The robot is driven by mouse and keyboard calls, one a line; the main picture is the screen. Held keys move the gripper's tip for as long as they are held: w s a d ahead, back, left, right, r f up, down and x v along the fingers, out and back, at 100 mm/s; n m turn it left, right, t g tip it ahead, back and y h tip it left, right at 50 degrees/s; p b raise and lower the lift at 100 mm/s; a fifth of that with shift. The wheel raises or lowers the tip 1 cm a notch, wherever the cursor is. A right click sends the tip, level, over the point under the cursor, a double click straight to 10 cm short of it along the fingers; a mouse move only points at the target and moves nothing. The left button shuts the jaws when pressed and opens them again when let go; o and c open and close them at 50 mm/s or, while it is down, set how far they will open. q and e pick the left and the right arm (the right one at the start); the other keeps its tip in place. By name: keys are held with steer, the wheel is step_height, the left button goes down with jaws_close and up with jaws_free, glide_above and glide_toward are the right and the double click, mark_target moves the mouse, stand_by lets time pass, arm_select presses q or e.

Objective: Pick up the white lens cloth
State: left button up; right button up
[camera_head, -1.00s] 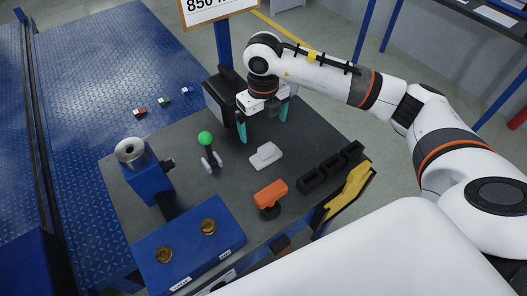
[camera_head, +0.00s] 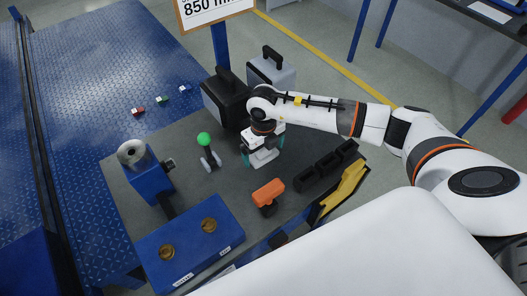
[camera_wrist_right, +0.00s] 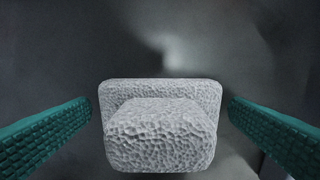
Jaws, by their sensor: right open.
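The white lens cloth (camera_head: 263,158) is a folded, textured pad lying on the dark grey table top (camera_head: 225,185). In the right wrist view the cloth (camera_wrist_right: 160,125) sits centred between the two teal fingers, with a gap on each side. My right gripper (camera_head: 262,157) is open over the cloth and points down, partly hiding it in the head view. In the right wrist view my right gripper (camera_wrist_right: 160,135) touches nothing that I can see. My left gripper is not in view.
A black case (camera_head: 226,100) and a grey case (camera_head: 272,72) stand behind the gripper. A green-knobbed tool (camera_head: 206,145) is to the left. An orange-headed item (camera_head: 268,194) and black bins (camera_head: 326,166) are nearer. A blue box (camera_head: 190,245) is at front left.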

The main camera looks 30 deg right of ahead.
steer(key=shift+c, duration=0.6)
steer(key=c, duration=0.8)
step_height(320, 180, up, 10)
steer(key=shift+r+b, duration=0.1)
steer(key=shift+b, duration=0.65)
